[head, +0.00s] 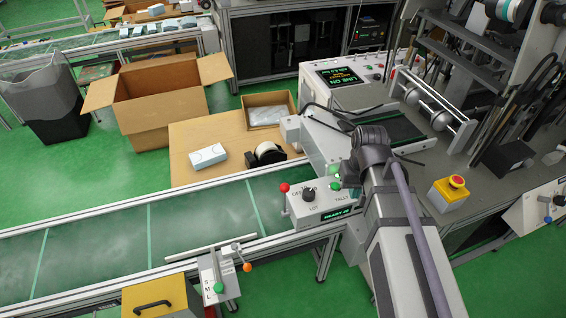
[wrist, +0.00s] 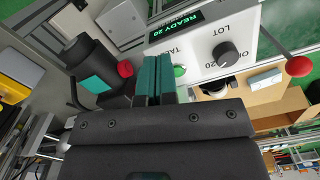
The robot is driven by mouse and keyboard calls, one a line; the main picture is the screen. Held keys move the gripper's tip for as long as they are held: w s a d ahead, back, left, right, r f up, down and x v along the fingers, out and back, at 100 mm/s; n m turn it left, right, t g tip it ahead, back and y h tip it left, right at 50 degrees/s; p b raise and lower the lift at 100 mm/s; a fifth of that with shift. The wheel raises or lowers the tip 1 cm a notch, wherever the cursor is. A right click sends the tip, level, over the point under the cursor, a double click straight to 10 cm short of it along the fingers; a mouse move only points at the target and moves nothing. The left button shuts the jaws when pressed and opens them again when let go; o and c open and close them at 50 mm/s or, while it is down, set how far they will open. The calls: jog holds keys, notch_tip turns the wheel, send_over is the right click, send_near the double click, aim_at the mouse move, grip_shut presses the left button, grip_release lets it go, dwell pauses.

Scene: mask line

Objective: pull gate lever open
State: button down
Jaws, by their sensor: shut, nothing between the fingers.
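A lever with an orange ball (head: 247,267) stands at the conveyor's front edge, beside a thin white bar (head: 210,247) lying across the belt's near side; this looks like the gate lever. A green-knobbed lever (head: 218,287) on a plate marked S, M, L is just left of it. My gripper (wrist: 156,60) is shut and empty, its teal fingers side by side. It is at the white LOT/TALLY control box (head: 322,203), by the green button (wrist: 180,70); contact cannot be told. It is well right of the orange-ball lever, which is outside the wrist view.
The box carries a red-ball lever (head: 284,187), also in the wrist view (wrist: 299,66), and a black knob (wrist: 222,54). A yellow emergency-stop box (head: 447,192) is at right. A yellow bin (head: 160,297) stands below the conveyor (head: 100,245), whose belt is clear.

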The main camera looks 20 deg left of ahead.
jog(key=w+a+r+n+g+p, duration=0.1)
jog(key=w+a+r+n, duration=0.3)
jog(key=a+n, duration=0.5)
jog(key=w+a+r+n+g+h+p, duration=0.1)
jog(key=w+a+r+n+p, duration=0.2)
jog(key=a+n, duration=0.7)
jog(key=w+a+r, duration=0.1)
jog(key=w+a, duration=0.1)
jog(key=a, duration=0.2)
jog(key=shift+g+p, duration=0.4)
jog(key=s+d+f+b, duration=0.2)
jog(key=s+f+b, duration=0.4)
jog(key=f+b, duration=0.4)
jog(key=shift+s+d, duration=0.25)
jog(key=shift+d, duration=0.05)
jog(key=shift+s, duration=0.15)
